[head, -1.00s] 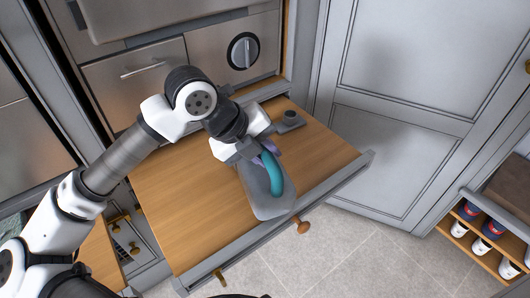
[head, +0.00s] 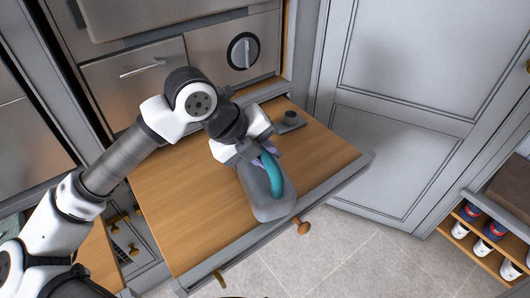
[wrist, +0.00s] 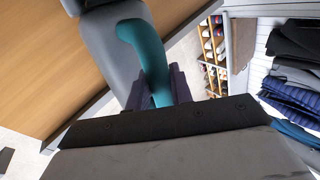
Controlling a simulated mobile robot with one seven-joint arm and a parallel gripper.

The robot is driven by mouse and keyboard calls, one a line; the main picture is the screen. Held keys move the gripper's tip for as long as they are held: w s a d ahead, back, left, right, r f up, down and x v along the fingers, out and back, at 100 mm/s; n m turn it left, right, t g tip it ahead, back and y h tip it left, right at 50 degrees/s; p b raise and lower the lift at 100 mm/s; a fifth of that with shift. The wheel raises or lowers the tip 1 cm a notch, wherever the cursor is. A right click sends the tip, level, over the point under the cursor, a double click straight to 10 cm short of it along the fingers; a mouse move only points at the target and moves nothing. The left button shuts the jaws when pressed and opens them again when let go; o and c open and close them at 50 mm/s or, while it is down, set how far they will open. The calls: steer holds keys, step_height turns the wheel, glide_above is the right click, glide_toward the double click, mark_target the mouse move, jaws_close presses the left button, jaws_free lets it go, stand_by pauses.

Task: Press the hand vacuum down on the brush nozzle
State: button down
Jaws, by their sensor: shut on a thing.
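The hand vacuum (head: 266,201) has a grey body and a teal curved handle. It is above the wooden pull-out board, near its front edge. My gripper (head: 262,156) is shut on the teal handle; the handle also shows between the fingers in the wrist view (wrist: 150,60). The brush nozzle (head: 290,118), a small grey piece with an upright round socket on a flat base, stands at the board's back right. It is apart from the vacuum, behind and to the right of my gripper. Whether the vacuum touches the board I cannot tell.
The wooden board (head: 190,200) is clear on its left side and has a grey front rail with knobs. Steel drawers (head: 140,80) stand behind it. A grey cabinet door (head: 390,160) is to the right. A shelf with several cups or shoes (head: 490,232) is at lower right.

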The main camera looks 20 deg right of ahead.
steer(key=shift+f+b, duration=0.4)
steer(key=shift+b, duration=0.1)
steer(key=c, duration=1.2)
jaws_free()
steer(key=shift+o, duration=0.2)
